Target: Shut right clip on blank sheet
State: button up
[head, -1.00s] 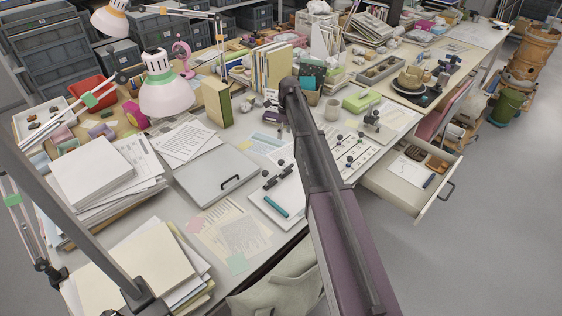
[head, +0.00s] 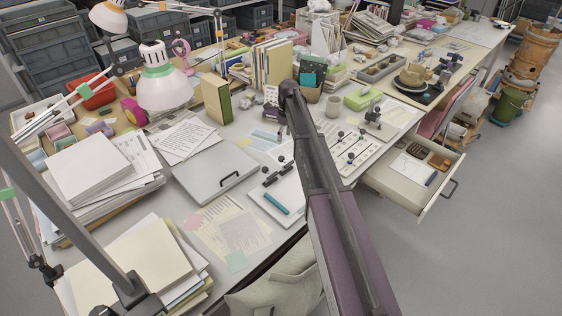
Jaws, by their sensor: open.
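A pale board with a blank white sheet (head: 292,203) lies on the desk, left of my arm. Two small dark clips with round black knobs sit along its far edge: the left clip (head: 270,181) and the right clip (head: 287,168). Whether each clip is shut is too small to tell. A teal pen-like stick (head: 276,203) lies across the near left of the sheet. My gripper (head: 281,133) shows small and dark beyond the right clip, above the desk and apart from the sheet. It is open and looks empty. My arm hides the sheet's right side.
A grey closed case (head: 208,175) with a black handle lies to the left. A printed board (head: 352,153) with several black knobs lies right of my arm. An open drawer (head: 412,182) juts out at the right. Books (head: 272,65) stand behind.

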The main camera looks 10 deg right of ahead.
aim_at(282, 157)
jog(key=shift+s+a+f+b, duration=0.2)
jog(key=shift+f+b, duration=1.45)
jog(key=shift+f, duration=0.1)
jog(key=shift+s+a+f+b, duration=0.2)
jog(key=shift+f+b, duration=1.5)
jog(key=shift+f, duration=0.1)
jog(key=shift+s+a+f+b, duration=0.2)
jog(key=shift+f+b, duration=1.45)
jog(key=shift+f, duration=0.1)
